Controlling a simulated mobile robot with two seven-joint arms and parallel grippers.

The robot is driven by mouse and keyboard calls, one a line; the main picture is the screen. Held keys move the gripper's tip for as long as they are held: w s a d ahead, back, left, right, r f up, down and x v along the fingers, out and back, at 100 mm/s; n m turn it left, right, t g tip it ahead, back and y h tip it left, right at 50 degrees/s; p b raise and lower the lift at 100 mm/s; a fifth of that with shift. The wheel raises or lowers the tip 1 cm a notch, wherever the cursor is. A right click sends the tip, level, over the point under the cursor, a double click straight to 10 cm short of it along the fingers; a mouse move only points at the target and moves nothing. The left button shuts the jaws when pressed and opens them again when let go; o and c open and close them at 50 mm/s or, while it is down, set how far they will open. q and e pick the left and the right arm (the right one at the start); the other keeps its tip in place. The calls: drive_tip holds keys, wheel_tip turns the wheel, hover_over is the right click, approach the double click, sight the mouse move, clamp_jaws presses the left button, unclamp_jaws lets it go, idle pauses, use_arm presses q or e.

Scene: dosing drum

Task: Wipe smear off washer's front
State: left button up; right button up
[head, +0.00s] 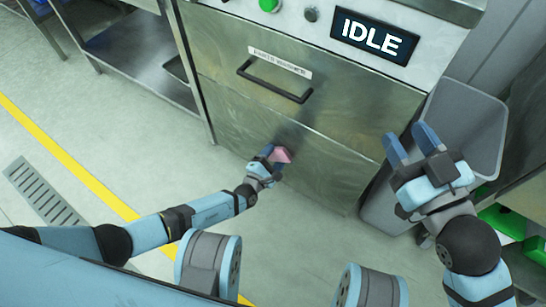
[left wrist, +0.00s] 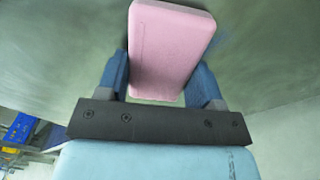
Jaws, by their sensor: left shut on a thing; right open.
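The washer's steel front (head: 240,95) fills the middle of the head view, with a drawer handle (head: 275,80) and a label strip above it. A darker smudge (head: 292,134) shows on the lower panel. My left gripper (head: 272,154) is shut on a pink sponge (head: 282,155), just below the smudge. The sponge is at the lower panel; whether it touches cannot be told. In the left wrist view the pink sponge (left wrist: 170,45) sits between the two blue fingers, with the panel behind. My right gripper (head: 411,143) is open and empty, in front of the grey bin.
A grey bin (head: 470,115) stands right of the washer. The display (head: 373,37) reads IDLE, beside a green button (head: 269,5). A steel table (head: 140,50) stands at left. Green crates (head: 510,222) are at lower right. Floor before the washer is clear.

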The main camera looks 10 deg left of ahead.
use_arm(q)
drive_tip(key=s+d, duration=0.1)
drive_tip(key=s+d+f, duration=0.1)
drive_tip(key=d, duration=0.2)
drive_tip(key=shift+s+f, duration=0.3)
drive_tip(key=shift+s, duration=0.1)
drive_tip(key=shift+w+a, duration=0.25)
drive_tip(key=shift+a, duration=0.7)
drive_tip(key=shift+a+r, duration=0.1)
drive_tip(key=shift+w+a+r, duration=0.15)
drive_tip(key=shift+w+a, duration=0.15)
drive_tip(key=shift+a, duration=0.25)
drive_tip(key=shift+w+a+r, duration=0.15)
drive_tip(key=shift+w+a, duration=0.15)
drive_tip(key=shift+a, duration=0.25)
drive_tip(key=shift+a+p, duration=0.1)
drive_tip(key=shift+p, duration=0.2)
drive_tip(key=shift+w+a+r, duration=0.1)
drive_tip(key=shift+w+a, duration=0.2)
drive_tip(key=shift+a, duration=0.2)
drive_tip(key=shift+w+a, duration=0.3)
drive_tip(key=shift+a, duration=0.2)
